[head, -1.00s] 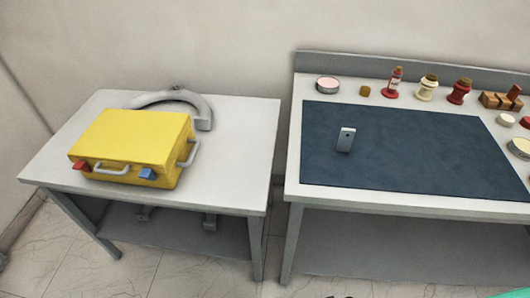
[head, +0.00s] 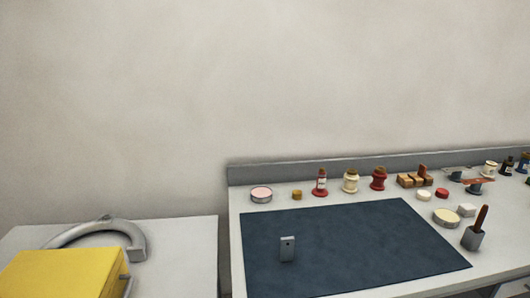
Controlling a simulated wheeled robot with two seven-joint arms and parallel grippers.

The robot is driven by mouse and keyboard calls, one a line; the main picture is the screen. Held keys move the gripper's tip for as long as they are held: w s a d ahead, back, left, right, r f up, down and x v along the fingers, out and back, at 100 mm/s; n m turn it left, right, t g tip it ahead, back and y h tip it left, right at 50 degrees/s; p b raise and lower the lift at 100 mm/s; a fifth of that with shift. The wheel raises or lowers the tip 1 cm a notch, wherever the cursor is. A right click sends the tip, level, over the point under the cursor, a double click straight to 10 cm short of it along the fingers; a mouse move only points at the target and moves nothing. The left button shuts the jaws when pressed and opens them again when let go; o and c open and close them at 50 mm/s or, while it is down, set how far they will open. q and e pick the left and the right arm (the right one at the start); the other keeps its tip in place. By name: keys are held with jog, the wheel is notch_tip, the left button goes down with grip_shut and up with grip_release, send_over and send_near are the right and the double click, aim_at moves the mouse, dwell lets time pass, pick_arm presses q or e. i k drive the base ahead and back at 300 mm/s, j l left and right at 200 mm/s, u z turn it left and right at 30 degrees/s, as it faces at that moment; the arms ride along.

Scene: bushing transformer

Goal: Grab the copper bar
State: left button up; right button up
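A flat copper-coloured piece (head: 479,181) lies at the back right of the right-hand bench, on top of a small dark support; it may be the copper bar, but it is too small to be sure. A small grey upright block with a hole near its top (head: 287,249) stands on the dark blue mat (head: 350,240). Neither of my grippers is in view.
Bottles and spools, among them a red one (head: 378,179), line the bench's back with wooden blocks (head: 413,180). A grey holder with a brown handle (head: 474,236) stands at right. A yellow case (head: 65,275) sits on the left table. Most of the mat is clear.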

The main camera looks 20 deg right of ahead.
aim_at(422, 171)
jog(key=z, duration=1.75)
jog(key=l, duration=0.35)
jog(key=i, duration=0.05)
